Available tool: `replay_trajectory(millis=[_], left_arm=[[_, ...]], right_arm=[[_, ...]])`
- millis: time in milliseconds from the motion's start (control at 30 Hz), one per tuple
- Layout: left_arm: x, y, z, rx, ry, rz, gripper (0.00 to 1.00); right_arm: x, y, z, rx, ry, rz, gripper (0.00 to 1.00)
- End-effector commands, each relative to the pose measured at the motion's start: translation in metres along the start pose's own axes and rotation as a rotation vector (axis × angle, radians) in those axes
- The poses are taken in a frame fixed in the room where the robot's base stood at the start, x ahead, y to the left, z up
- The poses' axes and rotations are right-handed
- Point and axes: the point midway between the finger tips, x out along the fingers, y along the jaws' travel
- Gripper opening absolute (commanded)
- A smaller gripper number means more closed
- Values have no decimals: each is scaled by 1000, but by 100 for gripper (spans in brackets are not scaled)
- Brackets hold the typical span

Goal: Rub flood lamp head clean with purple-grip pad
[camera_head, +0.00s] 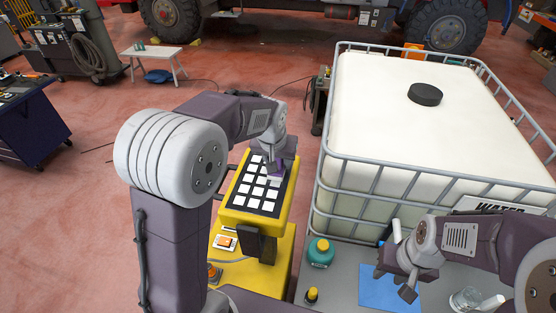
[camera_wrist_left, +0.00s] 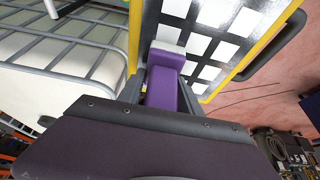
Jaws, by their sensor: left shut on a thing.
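The flood lamp head (camera_head: 238,199) is a yellow-framed panel with white squares on a dark face, tilted up in the middle of the head view. It fills the upper right of the left wrist view (camera_wrist_left: 228,50). My left gripper (camera_head: 276,163) is shut on the purple grip (camera_wrist_left: 162,85) of the pad. The pad's pale face (camera_wrist_left: 168,46) lies against or very close to the lamp's face, near its upper right part; exact contact cannot be told. My right gripper (camera_head: 395,281) is open and empty above a blue cloth.
A caged white water tank (camera_head: 400,130) stands right of the lamp. A teal bottle (camera_head: 320,252), a small dark bottle with a yellow cap (camera_head: 311,296), the blue cloth (camera_head: 376,292) and a clear jar (camera_head: 465,298) are on the grey surface in front.

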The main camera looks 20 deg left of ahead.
Motion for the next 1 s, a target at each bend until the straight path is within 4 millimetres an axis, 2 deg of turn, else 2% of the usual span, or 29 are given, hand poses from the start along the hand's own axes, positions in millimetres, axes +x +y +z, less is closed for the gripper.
replay_trajectory(millis=[300,567,1000], left_arm=[[-6,0,14,0,-5,0,0],[-6,0,12,0,-3,0,0],[2,0,-4,0,-3,0,0]], right_arm=[[5,0,0,0,0,0,36],[4,0,0,0,0,0,36],[-4,0,0,0,0,0,36]])
